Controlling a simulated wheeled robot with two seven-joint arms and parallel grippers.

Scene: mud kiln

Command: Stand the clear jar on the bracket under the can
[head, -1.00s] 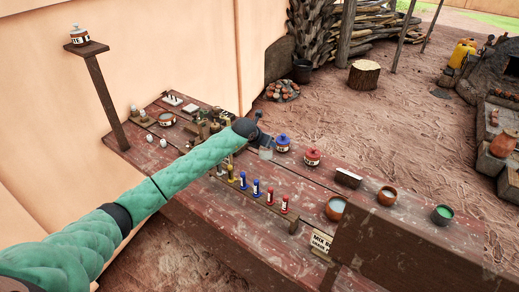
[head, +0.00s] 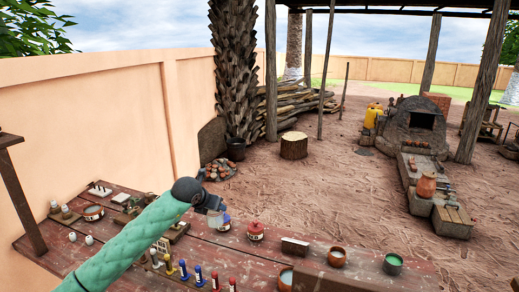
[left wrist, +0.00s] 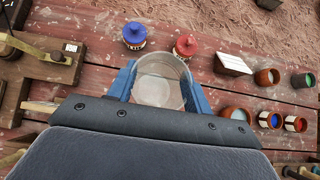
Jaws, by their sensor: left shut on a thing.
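The clear jar (left wrist: 158,90) is held between the blue fingers of my left gripper (left wrist: 158,82) in the left wrist view. It looks empty, with its open rim towards the camera. In the head view my left gripper (head: 212,205) is above the bench, and the jar (head: 215,217) hangs just below it, partly overlapping a blue-lidded jar. A wooden stand with a brass-coloured strip (left wrist: 40,48) is at the left of the wrist view; I cannot tell whether it is the task's bracket. I cannot clearly make out the can. My right gripper is not in view.
The blue-lidded jar (left wrist: 135,35) and red-lidded jar (left wrist: 185,45) stand close beyond the held jar. A white-topped block (left wrist: 233,63) and several bowls and pots lie to the right. A post with a small shelf (head: 8,140) rises at the left edge of the head view.

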